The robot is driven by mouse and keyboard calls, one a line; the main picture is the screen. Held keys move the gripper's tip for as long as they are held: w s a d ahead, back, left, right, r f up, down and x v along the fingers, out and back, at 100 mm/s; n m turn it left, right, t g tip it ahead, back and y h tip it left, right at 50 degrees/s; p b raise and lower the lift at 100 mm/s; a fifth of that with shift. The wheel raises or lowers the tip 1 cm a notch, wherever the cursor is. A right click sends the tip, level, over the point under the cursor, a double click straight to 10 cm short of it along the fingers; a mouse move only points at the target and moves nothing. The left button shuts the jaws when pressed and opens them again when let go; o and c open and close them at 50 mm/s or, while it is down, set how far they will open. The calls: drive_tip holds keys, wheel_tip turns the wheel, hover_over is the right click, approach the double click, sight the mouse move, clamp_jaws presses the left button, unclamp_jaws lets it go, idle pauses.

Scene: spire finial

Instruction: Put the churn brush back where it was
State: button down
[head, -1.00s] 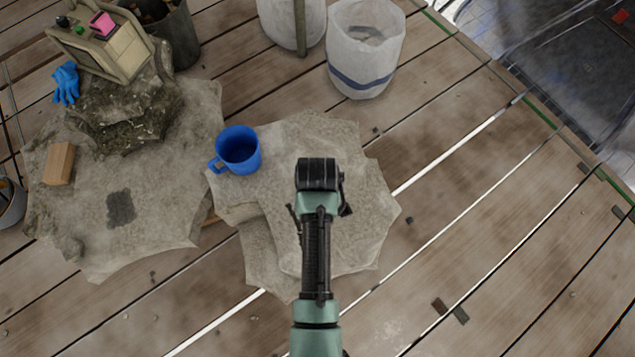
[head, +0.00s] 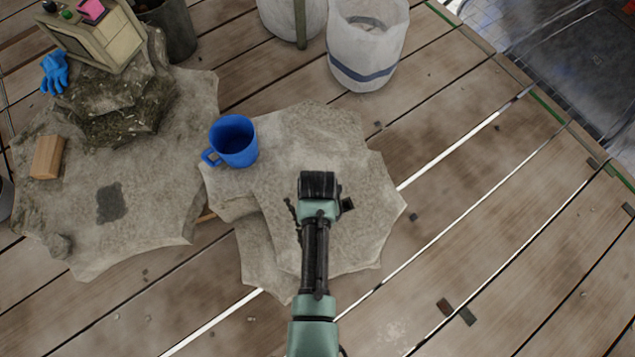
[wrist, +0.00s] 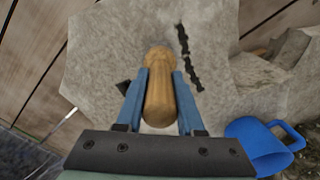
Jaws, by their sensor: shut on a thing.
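The churn brush shows in the wrist view as a turned wooden handle (wrist: 160,95); its bristle end cannot be made out. My gripper (wrist: 162,78) has its two blue fingers shut on the handle, one on each side. It is over a pale, jagged-edged stone slab (wrist: 105,50), and I cannot tell whether the brush touches the slab. In the head view my arm covers the gripper and the brush, above the right-hand slab (head: 355,165).
A blue mug (head: 235,142) stands on the slab's left part, near my arm. A white bucket (head: 365,45) stands behind. Plank floor is open at right.

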drive_tip(key=c, duration=1)
unclamp_jaws()
drive_tip(key=shift+f, duration=0.15)
drive_tip(key=o, duration=0.5)
